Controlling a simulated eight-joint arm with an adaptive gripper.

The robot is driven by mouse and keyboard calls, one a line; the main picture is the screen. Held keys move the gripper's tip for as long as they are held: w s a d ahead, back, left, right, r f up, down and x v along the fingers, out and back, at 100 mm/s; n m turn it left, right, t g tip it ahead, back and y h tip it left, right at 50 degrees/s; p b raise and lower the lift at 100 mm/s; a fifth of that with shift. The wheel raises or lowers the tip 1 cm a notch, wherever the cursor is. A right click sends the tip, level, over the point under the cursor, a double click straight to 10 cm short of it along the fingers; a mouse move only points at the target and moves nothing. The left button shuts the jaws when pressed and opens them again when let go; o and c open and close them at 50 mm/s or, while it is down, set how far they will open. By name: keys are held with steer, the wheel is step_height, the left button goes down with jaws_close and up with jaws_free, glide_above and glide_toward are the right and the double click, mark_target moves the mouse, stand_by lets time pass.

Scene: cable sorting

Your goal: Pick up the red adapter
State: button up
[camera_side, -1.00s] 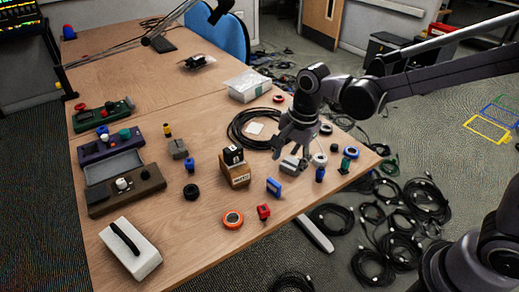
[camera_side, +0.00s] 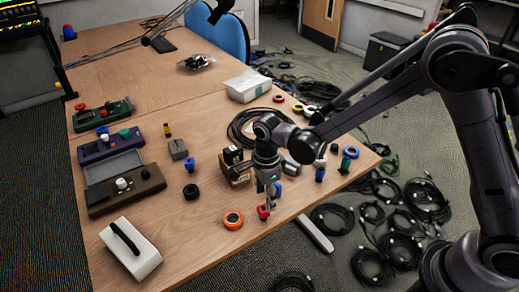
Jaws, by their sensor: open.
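The fingers are open. The gripper partly hides the adapter's upper part, and I cannot tell whether the fingers touch it or reach around it.
A blue block (camera_side: 277,190) is partly hidden behind my gripper. A cardboard box (camera_side: 234,176) stands behind. A blue connector (camera_side: 320,174) is to the right. The table's front edge is close.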

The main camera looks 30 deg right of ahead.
mark_target(264, 208)
steer(key=shift+s+a+f, duration=0.1)
steer(key=shift+a+f, duration=0.1)
steer(key=shift+f, duration=1.15)
steer(key=shift+s+a+f, duration=0.1)
steer(key=shift+a+f, duration=0.1)
steer(key=shift+f, duration=1.1)
steer(key=shift+c, duration=0.3)
jaws_close()
